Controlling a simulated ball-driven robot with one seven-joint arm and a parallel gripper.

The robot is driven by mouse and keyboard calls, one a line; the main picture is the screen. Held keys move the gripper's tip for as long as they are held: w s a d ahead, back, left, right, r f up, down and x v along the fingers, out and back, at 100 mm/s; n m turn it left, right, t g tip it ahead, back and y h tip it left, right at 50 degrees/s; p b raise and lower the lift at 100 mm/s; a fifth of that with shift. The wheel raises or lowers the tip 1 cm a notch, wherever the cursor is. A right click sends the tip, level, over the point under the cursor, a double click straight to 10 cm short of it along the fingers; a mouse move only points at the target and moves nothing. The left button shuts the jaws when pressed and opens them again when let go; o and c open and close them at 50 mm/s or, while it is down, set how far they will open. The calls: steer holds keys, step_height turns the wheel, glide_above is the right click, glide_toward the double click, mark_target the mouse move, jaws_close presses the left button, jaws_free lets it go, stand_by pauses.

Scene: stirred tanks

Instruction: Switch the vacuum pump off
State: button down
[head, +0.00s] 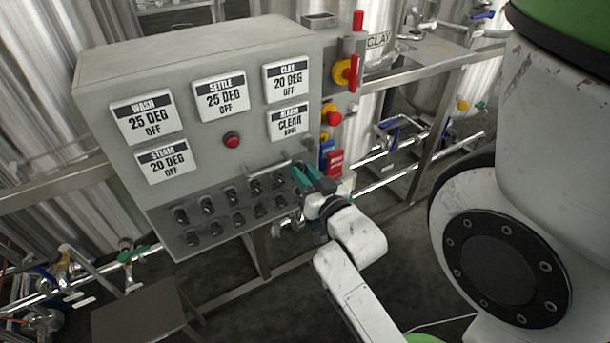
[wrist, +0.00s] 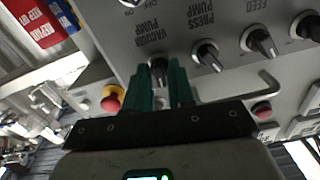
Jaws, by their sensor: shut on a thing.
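The grey control panel (head: 110,85) stands in front of me in the head view, with rows of black knobs low on its face. My gripper (head: 305,180) has teal fingers and is at the right end of the knob rows. In the wrist view, the vacuum pump knob (wrist: 158,64) sits under its upside-down "VACUUM PUMP" label, between the teal fingertips of my gripper (wrist: 165,76). The fingers are shut on this knob and cover part of it, so its pointer direction is unclear. In the head view the gripper hides the knob.
The press pump knob (wrist: 207,54) and feed knob (wrist: 260,42) are close beside the gripper. A bar handle (wrist: 262,90) and a red-and-yellow emergency button (wrist: 112,98) are also near. A red-and-yellow rotary switch (head: 346,73) is on the panel's right side.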

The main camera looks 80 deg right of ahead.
steer(key=shift+n+b, duration=0.85)
steer(key=shift+n, duration=2.85)
steer(key=c, duration=1.2)
jaws_free()
steer(key=shift+a, duration=0.1)
steer(key=b+v, duration=0.2)
steer(key=v, duration=0.8)
steer(key=shift+s+a+b, duration=0.2)
steer(key=shift+s+b, duration=0.1)
steer(key=shift+b, duration=0.05)
